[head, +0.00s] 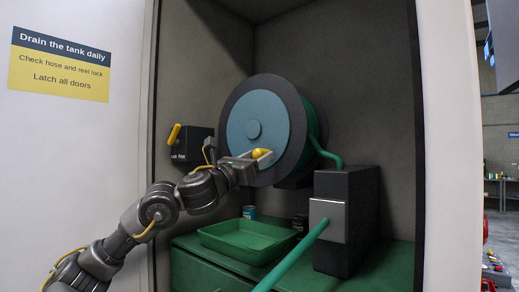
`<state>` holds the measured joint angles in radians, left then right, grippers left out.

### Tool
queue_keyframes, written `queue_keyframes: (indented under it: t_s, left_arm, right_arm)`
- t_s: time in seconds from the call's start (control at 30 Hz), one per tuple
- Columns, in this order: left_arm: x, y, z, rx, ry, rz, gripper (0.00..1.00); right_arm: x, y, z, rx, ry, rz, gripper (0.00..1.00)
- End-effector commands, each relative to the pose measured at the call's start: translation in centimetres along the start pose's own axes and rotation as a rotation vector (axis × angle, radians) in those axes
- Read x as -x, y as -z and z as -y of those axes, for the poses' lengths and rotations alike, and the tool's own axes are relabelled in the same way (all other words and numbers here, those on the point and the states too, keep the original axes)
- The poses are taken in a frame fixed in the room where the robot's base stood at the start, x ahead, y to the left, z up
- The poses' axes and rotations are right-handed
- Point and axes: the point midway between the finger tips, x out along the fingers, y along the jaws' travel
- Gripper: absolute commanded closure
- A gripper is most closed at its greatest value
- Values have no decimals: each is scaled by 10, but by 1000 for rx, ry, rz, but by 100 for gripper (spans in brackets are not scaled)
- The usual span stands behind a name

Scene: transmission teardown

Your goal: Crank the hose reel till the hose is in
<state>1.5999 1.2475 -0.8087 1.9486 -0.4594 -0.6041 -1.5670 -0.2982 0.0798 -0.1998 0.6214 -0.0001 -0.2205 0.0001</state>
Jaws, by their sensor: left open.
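The hose reel (240,120) is mounted in the cabinet, with a dark rim and a blue-grey face. A yellow crank knob (259,153) sits at its lower right face. My left gripper (258,159) is open, with its fingers at the knob; I cannot tell whether they touch it. Green hose (325,152) leaves the reel's right side and runs down to a dark block (345,190). A green length of hose (290,260) comes out of the block's light plate toward the lower left. My right gripper is not in view.
A dark box with a yellow lever (173,134) is on the left cabinet wall. A sign (60,64) is on the left panel.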

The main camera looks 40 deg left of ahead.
Motion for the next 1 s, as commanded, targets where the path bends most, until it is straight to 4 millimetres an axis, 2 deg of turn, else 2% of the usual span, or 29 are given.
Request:
queue_keyframes:
  t_s: [0.03,0.2,0.5,0.9,0.97,1.0]
  left_arm:
    - [-8,-3,0,1,1,1,49]
    - [-19,-1,0,0,0,1,49]
    - [-20,0,-1,-1,-1,1,49]
    - [-20,0,-1,-1,-2,1,100]
    - [-20,0,-1,-1,-2,1,100]
    - [-19,1,-12,0,-7,-1,100]
  right_arm:
    - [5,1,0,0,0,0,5]
    - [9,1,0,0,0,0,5]
    - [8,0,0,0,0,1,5]
    - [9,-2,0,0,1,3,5]
    - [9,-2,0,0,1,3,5]
    - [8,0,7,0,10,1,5]
